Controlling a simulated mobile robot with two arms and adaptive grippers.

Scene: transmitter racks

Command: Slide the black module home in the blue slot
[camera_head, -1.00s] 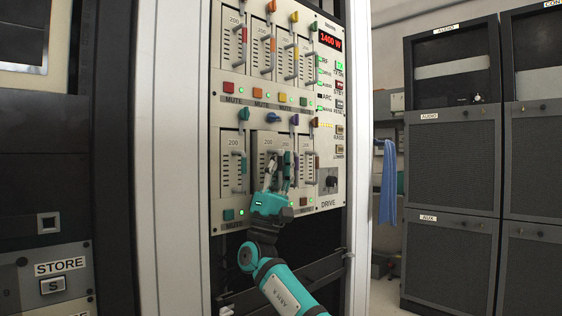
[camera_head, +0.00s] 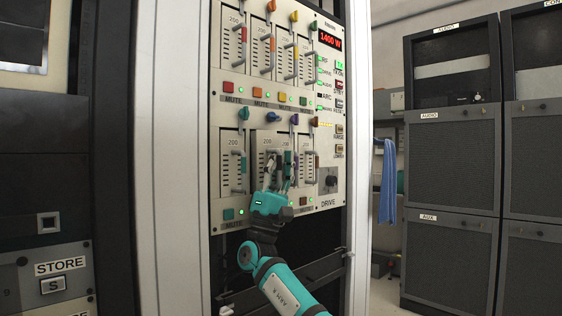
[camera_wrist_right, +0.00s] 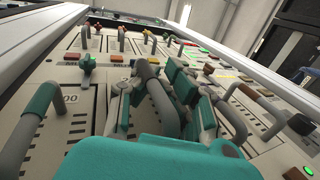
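The module in my right gripper (camera_head: 278,172) has a pale faceplate (camera_head: 262,143) with a dark side edge; I take it as the black module, though no black marking shows clearly. It stands slightly proud of its neighbours, in the lower row under the blue knob (camera_head: 272,117), which I take to mark the blue slot. In the right wrist view the gripper's fingers (camera_wrist_right: 155,95) lie either side of the module's grey handle (camera_wrist_right: 150,88) and appear closed on it. Part of the face is hidden by the gripper. My left gripper is not in view.
A drive knob (camera_head: 330,181) is further right. The white rack frame (camera_head: 180,160) borders the panel. Black cabinets (camera_head: 450,160) stand beyond an open gap.

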